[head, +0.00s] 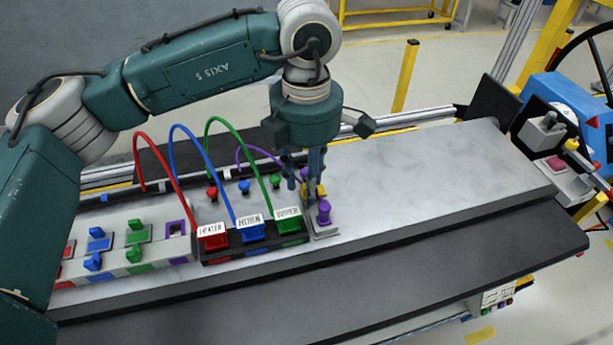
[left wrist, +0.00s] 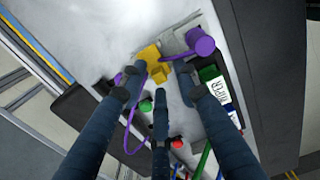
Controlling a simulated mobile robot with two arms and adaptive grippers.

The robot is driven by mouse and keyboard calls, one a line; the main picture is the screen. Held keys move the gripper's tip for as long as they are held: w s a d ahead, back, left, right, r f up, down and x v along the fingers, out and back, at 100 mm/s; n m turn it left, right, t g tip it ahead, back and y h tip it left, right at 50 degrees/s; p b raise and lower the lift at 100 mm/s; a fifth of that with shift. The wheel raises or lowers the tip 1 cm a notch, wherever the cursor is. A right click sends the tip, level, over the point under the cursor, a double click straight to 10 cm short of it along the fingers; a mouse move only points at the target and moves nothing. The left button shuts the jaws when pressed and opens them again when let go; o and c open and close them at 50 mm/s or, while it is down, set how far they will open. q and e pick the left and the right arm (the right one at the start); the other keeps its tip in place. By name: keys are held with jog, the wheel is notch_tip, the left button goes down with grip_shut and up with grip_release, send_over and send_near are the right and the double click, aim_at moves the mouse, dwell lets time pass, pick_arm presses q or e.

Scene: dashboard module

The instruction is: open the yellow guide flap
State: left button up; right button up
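The yellow guide flap (head: 320,190) is a small yellow piece at the back of the fixture beside the purple connector (head: 323,212), partly hidden by my fingers in the head view. In the left wrist view the flap (left wrist: 155,62) lies between and just ahead of my fingertips. My left gripper (head: 303,178) points down at it with its fingers spread, and it shows open in the left wrist view (left wrist: 158,85). I cannot tell whether a finger touches the flap. Nothing is held. My right gripper is not in view.
Red, blue and green cables arch to labelled plugs (head: 250,230) in a black holder just left of the gripper. A purple cable (left wrist: 128,128) runs close to the fingers. Colored switches (head: 98,240) stand at the left. The grey worktop (head: 430,165) is clear to the right.

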pick_arm(q)
jog(key=shift+c, duration=0.5)
grip_shut()
